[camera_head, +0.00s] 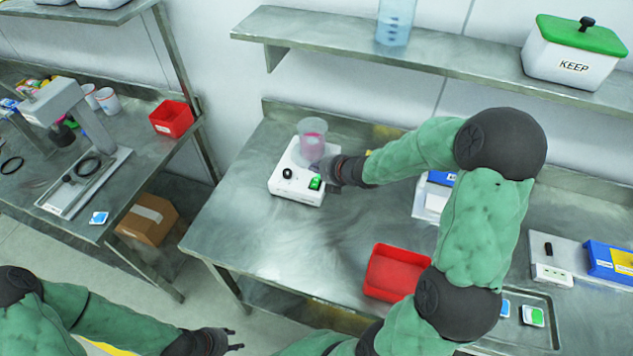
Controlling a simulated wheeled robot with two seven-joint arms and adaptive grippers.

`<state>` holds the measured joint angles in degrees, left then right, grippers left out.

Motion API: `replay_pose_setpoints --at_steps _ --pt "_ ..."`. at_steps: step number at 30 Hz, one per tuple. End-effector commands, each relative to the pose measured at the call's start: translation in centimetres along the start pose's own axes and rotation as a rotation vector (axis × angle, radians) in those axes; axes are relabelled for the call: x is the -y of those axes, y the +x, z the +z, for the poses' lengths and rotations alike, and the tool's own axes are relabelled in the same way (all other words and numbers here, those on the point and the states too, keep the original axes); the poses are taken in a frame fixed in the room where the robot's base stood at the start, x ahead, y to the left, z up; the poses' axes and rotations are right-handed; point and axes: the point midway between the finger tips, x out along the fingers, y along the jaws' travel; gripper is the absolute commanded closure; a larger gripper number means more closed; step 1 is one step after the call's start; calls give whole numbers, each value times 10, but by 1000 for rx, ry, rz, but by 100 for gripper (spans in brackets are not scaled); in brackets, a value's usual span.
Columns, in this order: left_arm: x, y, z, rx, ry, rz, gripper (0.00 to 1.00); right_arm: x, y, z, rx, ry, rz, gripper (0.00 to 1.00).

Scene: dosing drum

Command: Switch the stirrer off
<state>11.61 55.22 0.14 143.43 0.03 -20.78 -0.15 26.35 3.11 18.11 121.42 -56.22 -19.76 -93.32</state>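The stirrer (283,188) is a white box on the middle steel table, with a black knob (287,173) and a green rocker switch (315,184) on its front. A clear beaker (312,130) with pink liquid stands on top of it. My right gripper (322,172) is at the stirrer's right side, close beside the green switch. Its fingertips are small and dark, so I cannot tell whether they touch the switch or are shut. My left gripper (236,340) is low at the bottom of the view, away from the table, with its fingers apart and empty.
A red bin (393,272) stands near the table's front edge, below my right arm. A shelf (330,45) above holds a blue-tinted beaker (395,20) and a green-lidded KEEP box (570,65). The table left and front of the stirrer is clear.

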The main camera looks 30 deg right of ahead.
Motion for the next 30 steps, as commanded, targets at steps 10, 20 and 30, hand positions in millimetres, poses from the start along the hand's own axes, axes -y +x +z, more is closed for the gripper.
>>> replay_pose_setpoints --at_steps 10,20,30 --pt "9 26 -1 0 0 0 60 29 27 0 1 0 0 100" --pt "11 30 -1 0 0 0 60 32 31 1 1 0 0 100" --pt "11 30 -1 0 0 0 60 32 31 0 0 -1 0 100"
